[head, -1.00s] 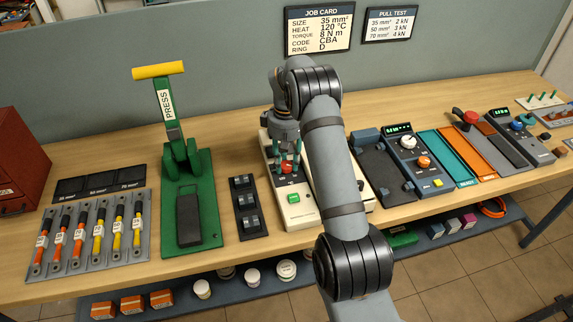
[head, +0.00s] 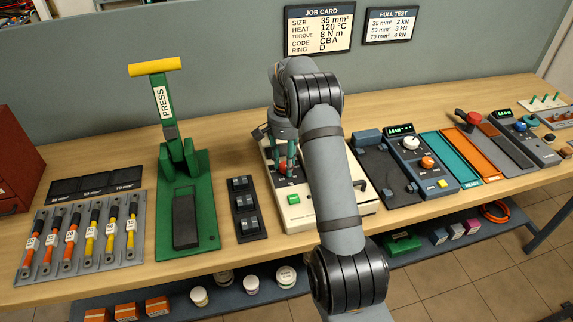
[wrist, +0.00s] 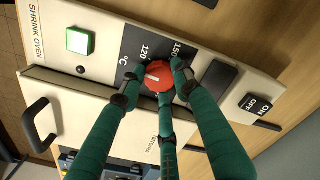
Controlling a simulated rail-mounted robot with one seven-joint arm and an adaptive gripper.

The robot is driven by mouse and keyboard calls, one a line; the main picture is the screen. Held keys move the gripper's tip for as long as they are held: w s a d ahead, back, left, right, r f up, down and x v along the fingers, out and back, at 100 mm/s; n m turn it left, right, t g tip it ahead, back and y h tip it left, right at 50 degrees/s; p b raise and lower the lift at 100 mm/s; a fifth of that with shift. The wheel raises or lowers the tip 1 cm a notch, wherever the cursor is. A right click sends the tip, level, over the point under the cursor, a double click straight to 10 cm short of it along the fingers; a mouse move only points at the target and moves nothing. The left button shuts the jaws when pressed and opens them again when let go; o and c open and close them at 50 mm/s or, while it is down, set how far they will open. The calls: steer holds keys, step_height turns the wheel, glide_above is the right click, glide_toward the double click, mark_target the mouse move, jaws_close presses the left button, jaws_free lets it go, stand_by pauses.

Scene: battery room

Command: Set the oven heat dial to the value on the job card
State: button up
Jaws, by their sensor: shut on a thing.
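The job card (head: 319,30) on the back panel reads HEAT 120 °C. The shrink oven (head: 300,215) is a cream box on the bench with a red heat dial (head: 283,168). In the wrist view the dial (wrist: 160,77) sits on a black scale (wrist: 130,45) marked °C, with 120 and 150 readable; other marks are hidden by fingers. The dial's white pointer line points left in that view, beside the 120 label; its exact setting is unclear. My gripper (wrist: 160,85) is shut on the dial, its green fingers around it; it also shows in the head view (head: 285,163).
The oven face carries a lit green button (wrist: 79,40), an ON/OFF rocker (wrist: 258,104) and a dark door handle (wrist: 40,122). A green press (head: 185,200) and a black block rack (head: 246,208) stand left.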

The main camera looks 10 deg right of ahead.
steer(key=m, duration=0.1)
steer(key=m+b, duration=0.1)
steer(key=m, duration=0.2)
steer(key=shift+w+d+r, duration=0.1)
steer(key=shift+w+r, duration=0.05)
steer(key=shift+w, duration=0.15)
steer(key=shift+c, duration=0.2)
steer(key=shift+d+m+b, duration=0.2)
steer(key=shift+m+b, duration=0.45)
steer(key=shift+m, duration=0.95)
steer(key=shift+d, duration=0.1)
steer(key=o, duration=1)
steer(key=shift+d, duration=0.1)
steer(key=shift+o, duration=0.8)
steer(key=shift+s, duration=0.15)
steer(key=shift+a, duration=0.2)
step_height(320, 180, up, 12)
